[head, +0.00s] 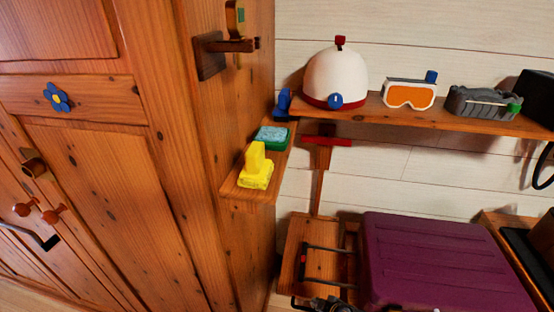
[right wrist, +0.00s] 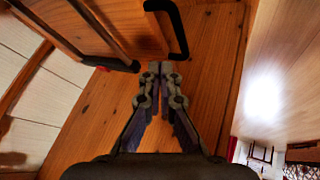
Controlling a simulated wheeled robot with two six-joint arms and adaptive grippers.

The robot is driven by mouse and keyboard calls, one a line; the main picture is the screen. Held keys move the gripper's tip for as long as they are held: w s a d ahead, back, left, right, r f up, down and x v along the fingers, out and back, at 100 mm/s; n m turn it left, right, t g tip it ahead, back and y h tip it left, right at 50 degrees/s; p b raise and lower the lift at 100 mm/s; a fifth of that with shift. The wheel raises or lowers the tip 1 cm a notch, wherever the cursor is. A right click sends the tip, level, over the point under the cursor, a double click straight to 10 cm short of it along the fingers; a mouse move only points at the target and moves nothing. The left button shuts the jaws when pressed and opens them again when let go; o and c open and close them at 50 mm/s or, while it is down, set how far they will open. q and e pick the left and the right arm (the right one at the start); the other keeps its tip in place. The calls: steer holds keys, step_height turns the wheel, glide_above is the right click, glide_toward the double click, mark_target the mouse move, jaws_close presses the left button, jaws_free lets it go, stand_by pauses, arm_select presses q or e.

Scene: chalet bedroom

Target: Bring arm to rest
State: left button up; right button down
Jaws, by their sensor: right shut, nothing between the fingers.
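My right gripper (head: 325,303) shows only in part at the bottom edge of the head view, below a wooden piece with a black bar handle (head: 328,248). In the right wrist view my right gripper (right wrist: 161,70) is shut and empty. Its fingertips point at wood, close to a black handle (right wrist: 180,32) in that picture. I cannot tell whether they touch anything. My left gripper is not in view.
A purple case (head: 440,262) lies right of the wooden piece. Above, a shelf (head: 440,117) holds a white dome-shaped hat (head: 336,78), orange goggles (head: 409,94) and a grey object (head: 482,102). A small side shelf (head: 233,190) holds a yellow item (head: 256,170). A wooden cabinet (head: 100,170) fills the left.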

steer(key=s+d+f+m+g+h+p, duration=0.1)
steer(key=s+d+f+m, duration=0.2)
steer(key=s+f, duration=0.4)
steer(key=s+d+f+m+g+h+p, duration=0.1)
steer(key=s+d+f+m+g+p, duration=0.2)
steer(key=s+f, duration=0.45)
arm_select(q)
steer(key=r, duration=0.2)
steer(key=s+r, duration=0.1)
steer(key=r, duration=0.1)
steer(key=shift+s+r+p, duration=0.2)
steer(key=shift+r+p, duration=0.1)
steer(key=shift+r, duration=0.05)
arm_select(e)
steer(key=s+d+f+m, duration=0.1)
steer(key=s+d+m, duration=0.1)
steer(key=s, duration=0.6)
steer(key=s+d+f+m+g+h, duration=0.1)
steer(key=s+d+f+m, duration=0.1)
steer(key=s, duration=0.5)
steer(key=s+d+f+m+h, duration=0.1)
steer(key=s+d, duration=0.3)
steer(key=s, duration=0.4)
steer(key=shift+s+d+f+m+g, duration=0.25)
steer(key=shift+s+f+m+g, duration=0.1)
steer(key=shift+m, duration=0.15)
